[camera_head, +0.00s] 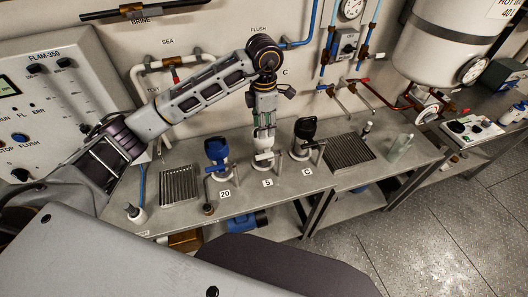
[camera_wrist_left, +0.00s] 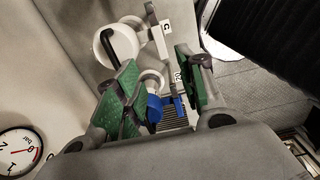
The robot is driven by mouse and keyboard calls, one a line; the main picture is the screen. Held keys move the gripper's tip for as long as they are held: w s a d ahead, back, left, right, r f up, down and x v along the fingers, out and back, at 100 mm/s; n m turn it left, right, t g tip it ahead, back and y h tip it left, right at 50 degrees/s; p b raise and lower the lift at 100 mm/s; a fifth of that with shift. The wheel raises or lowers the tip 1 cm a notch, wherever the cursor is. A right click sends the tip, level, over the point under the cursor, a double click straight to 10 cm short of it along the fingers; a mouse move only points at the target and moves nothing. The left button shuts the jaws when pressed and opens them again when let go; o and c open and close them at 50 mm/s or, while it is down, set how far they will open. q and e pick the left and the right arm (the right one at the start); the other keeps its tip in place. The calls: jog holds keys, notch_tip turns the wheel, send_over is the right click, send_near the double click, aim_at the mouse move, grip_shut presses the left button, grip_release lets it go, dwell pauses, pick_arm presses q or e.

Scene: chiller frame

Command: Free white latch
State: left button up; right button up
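The white filter housing (camera_head: 264,159) stands on the bench behind the label "5", between a blue one (camera_head: 216,150) and a black one (camera_head: 303,135). My left gripper (camera_head: 264,132) hangs from above, fingers down, just over the white housing and partly hiding its top. In the left wrist view, the green-padded fingers of my left gripper (camera_wrist_left: 158,88) are apart with nothing gripped between them. I cannot tell which part is the latch. My right gripper is out of view.
Grated trays (camera_head: 180,186) (camera_head: 350,150) lie at both ends of the housing row. A clear bottle (camera_head: 400,146) stands at the right of the bench. The grey panel (camera_head: 50,100) is at left; pipes and valves line the wall behind.

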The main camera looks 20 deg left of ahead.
aim_at(264, 155)
pick_arm(q)
jog(key=shift+f+p, duration=1.5)
jog(key=shift+f, duration=5.25)
grip_shut()
